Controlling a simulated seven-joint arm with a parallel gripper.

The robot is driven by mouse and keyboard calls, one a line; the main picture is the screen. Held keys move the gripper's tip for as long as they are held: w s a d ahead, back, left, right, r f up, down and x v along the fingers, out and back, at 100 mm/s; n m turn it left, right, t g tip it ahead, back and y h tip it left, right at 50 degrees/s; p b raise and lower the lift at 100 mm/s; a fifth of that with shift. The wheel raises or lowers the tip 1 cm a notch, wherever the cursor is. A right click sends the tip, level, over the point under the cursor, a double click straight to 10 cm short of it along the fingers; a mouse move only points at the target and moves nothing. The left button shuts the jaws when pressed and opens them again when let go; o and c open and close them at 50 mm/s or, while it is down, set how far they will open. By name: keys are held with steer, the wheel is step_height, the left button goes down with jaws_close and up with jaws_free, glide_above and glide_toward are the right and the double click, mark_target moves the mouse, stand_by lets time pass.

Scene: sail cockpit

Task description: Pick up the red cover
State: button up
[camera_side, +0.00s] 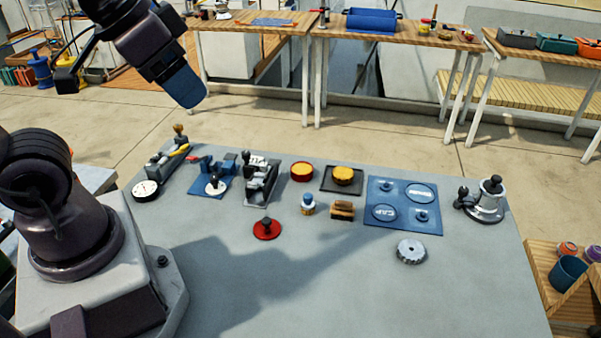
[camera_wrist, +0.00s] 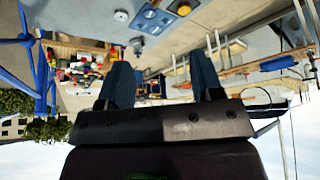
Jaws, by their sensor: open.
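The red cover (camera_side: 267,229), a flat round red disc with a dark knob on top, lies on the grey table (camera_side: 330,290) in the side view, left of the table's middle. I cannot make it out in the wrist view. My gripper (camera_side: 188,98) is high above the table's back left, well up and away from the cover. In the wrist view my gripper (camera_wrist: 162,78) has its two blue fingers wide apart with nothing between them.
Around the cover stand a grey clamp device (camera_side: 260,180), a small blue-and-white bottle (camera_side: 308,204) and a wooden block (camera_side: 342,210). A blue board (camera_side: 403,207), a toothed disc (camera_side: 411,251) and a winch (camera_side: 486,203) are to the right. The table's front is clear.

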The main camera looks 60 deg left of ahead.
steer(key=o, duration=0.4)
steer(key=m+g+h, duration=0.1)
steer(key=m+g, duration=0.5)
steer(key=m, duration=1.2)
glide_toward(266, 220)
steer(key=f, duration=1)
steer(key=shift+s+d+f, duration=0.15)
steer(key=shift+d+f, duration=0.05)
steer(key=shift+d, duration=0.2)
